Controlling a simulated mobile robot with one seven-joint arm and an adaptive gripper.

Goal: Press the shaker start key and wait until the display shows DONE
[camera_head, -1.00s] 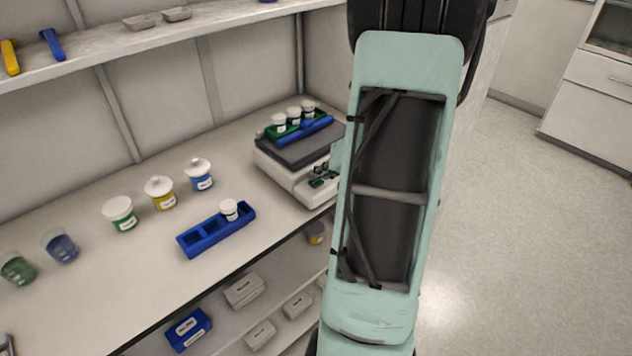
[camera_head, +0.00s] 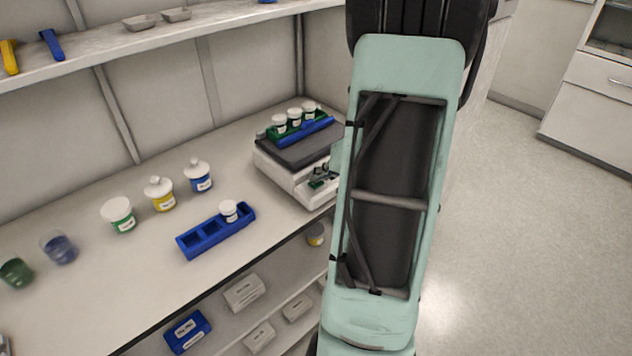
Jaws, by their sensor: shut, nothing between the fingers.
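The shaker (camera_head: 288,178) stands at the right end of the bench, a pale box with a dark platform. A green patch (camera_head: 316,184), likely the start key, shows on its front panel. The display cannot be read from here. My gripper (camera_head: 321,173) shows only as small dark fingertips, shut and empty, at the front panel just above the green patch. Whether they touch the panel cannot be told. My own arm hides the rest of the gripper and the shaker's right side.
On the platform, a green rack (camera_head: 284,131) holds white-capped jars behind a blue bar (camera_head: 306,140). A blue rack (camera_head: 217,231) with one jar stands on the bench (camera_head: 130,270). Lidded jars (camera_head: 160,194) and beakers (camera_head: 58,246) stand left. Open floor lies right.

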